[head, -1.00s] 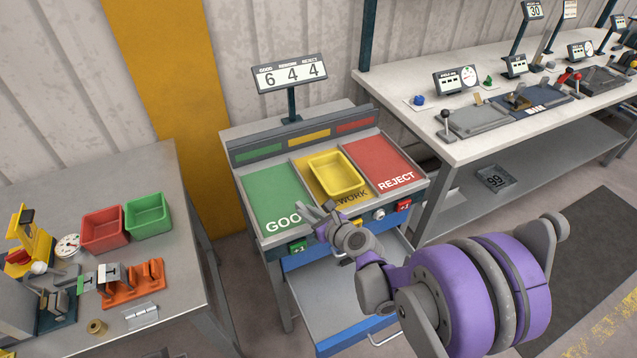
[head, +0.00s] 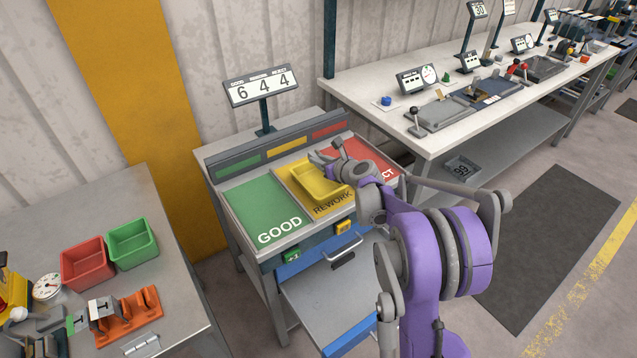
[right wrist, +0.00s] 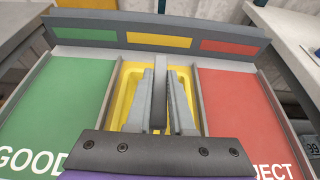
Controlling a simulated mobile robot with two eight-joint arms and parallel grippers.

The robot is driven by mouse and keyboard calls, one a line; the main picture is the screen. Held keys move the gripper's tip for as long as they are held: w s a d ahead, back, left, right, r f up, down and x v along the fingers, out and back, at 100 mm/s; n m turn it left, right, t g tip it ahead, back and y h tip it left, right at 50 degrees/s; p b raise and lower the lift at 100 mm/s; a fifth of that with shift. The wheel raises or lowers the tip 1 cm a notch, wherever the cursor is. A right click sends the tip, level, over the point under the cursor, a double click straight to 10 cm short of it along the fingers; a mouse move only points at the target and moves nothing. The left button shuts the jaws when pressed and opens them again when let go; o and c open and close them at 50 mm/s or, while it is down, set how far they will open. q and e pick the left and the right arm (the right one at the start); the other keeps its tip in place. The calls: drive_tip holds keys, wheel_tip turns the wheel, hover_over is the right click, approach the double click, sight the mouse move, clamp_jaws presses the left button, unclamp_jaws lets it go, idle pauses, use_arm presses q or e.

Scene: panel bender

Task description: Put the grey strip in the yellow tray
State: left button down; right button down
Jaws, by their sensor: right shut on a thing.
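The yellow tray (head: 316,188) sits on the yellow REWORK panel of the sorting bench, between the green and red panels. In the right wrist view the tray (right wrist: 127,85) shows behind and around my fingers. My right gripper (head: 326,158) is over the tray in the head view. In the right wrist view my right gripper (right wrist: 160,100) is shut on the grey strip (right wrist: 159,90), a narrow dark grey bar between the two fingers. The strip's far end and its height above the tray floor are hard to tell. My left gripper is not in view.
The green GOOD panel (head: 268,210) lies left of the tray. A counter sign (head: 262,88) reading 6 4 4 stands behind. A red bin (head: 86,265) and a green bin (head: 133,245) stand on the left table. A long workbench (head: 440,135) is at the right.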

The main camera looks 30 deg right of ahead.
sight(318, 185)
wheel_tip(318, 185, down, 8)
drive_tip(key=shift+a+r, duration=0.1)
idle(0.4)
drive_tip(key=c, duration=0.8)
unclamp_jaws()
